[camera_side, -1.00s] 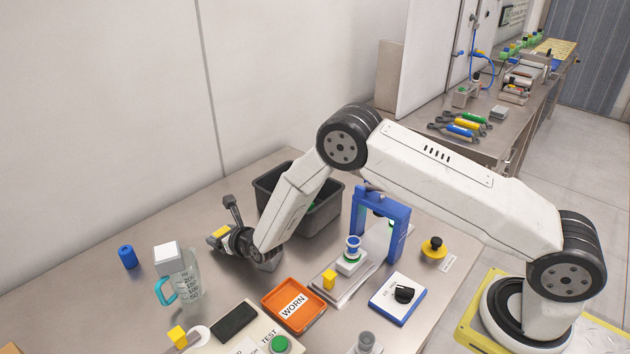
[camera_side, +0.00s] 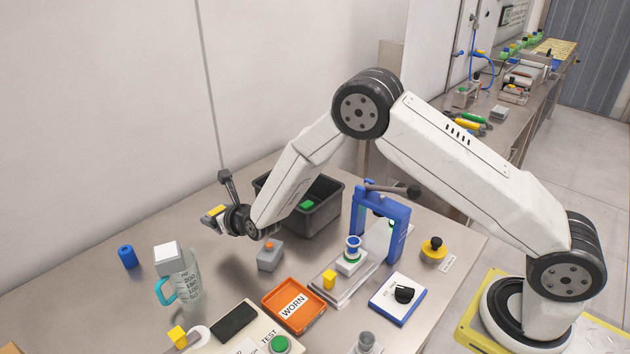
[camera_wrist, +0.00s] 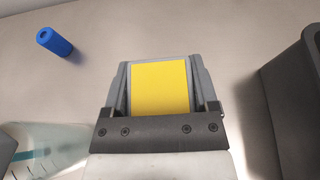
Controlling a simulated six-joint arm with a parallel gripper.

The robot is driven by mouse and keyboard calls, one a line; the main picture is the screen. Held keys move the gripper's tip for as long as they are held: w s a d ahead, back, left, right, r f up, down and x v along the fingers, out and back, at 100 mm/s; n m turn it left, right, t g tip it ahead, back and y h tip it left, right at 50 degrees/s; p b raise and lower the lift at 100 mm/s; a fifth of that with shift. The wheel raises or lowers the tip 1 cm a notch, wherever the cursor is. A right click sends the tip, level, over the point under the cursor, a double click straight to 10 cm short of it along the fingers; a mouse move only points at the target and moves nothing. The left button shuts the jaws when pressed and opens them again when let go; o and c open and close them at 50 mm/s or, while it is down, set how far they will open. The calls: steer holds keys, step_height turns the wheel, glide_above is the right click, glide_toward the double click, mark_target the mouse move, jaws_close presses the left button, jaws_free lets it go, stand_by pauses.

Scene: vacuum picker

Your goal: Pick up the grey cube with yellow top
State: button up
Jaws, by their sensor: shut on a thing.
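The grey cube with the yellow top (camera_wrist: 160,88) is between the fingers of my gripper (camera_wrist: 160,80) in the wrist view, its yellow face filling the space between them. In the side view the yellow top (camera_side: 216,211) shows at the end of my gripper (camera_side: 214,217). My gripper is shut on the cube and holds it above the table, left of the dark bin. The cube's grey sides are mostly hidden by the fingers.
A dark bin (camera_side: 330,220) with a green item stands to the right. A blue cylinder (camera_side: 127,257), a jug (camera_side: 190,285) with a white block on it, a grey block with an orange top (camera_side: 270,257) and an orange WORN tray (camera_side: 275,300) are nearby. A blue frame (camera_side: 396,240) stands further right.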

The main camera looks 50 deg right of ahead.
mark_target(217, 211)
steer(key=shift+r, duration=1.75)
steer(key=shift+r, duration=0.1)
